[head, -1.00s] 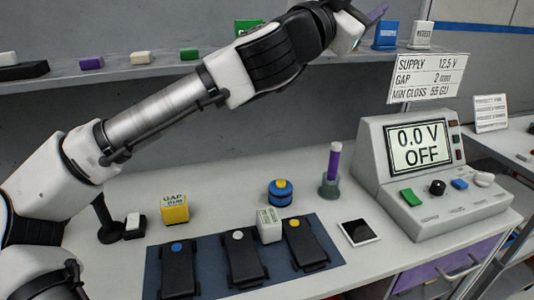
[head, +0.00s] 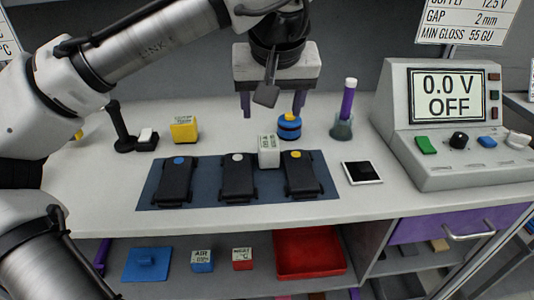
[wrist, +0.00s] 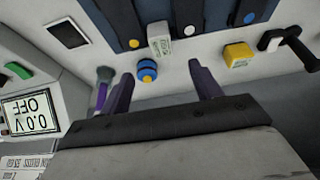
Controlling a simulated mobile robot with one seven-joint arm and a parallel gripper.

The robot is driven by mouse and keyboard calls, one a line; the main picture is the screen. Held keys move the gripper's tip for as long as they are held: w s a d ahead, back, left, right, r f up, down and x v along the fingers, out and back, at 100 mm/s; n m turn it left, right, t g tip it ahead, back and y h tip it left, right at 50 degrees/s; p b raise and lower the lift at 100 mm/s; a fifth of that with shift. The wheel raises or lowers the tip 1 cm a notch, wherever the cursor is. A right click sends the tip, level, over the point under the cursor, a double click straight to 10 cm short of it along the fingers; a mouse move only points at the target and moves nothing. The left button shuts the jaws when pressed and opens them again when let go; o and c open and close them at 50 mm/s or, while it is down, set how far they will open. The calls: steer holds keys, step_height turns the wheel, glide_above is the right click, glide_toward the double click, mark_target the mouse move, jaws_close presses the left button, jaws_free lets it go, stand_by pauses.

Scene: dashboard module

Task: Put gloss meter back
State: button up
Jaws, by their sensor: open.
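A small white box with green lettering (head: 268,151), too small to read for certain as the gloss meter, stands at the back edge of the dark blue mat (head: 210,198). It is between the middle black module (head: 238,180) and the right one (head: 300,178). It also shows in the wrist view (wrist: 159,40). My gripper (head: 273,110) points down with its purple fingers spread, above and behind the box. Nothing is between the fingers. In the wrist view, the box lies beyond the gap between the fingertips (wrist: 161,75).
A blue round pot with a yellow top (head: 289,126) stands close behind the box. A purple stick in a grey holder (head: 343,118) is to its right. A yellow box (head: 184,130) is at left, the supply unit (head: 450,125) at right. A red tray (head: 308,254) lies on the lower shelf.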

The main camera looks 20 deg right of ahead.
mark_target(268, 142)
steer(key=x, duration=1.3)
steer(key=shift+w+d+f, duration=0.1)
steer(key=shift+w+f, duration=0.15)
steer(key=shift+w, duration=0.05)
steer(key=c, duration=1.2)
steer(key=shift+r, duration=0.1)
steer(key=shift+c, duration=0.2)
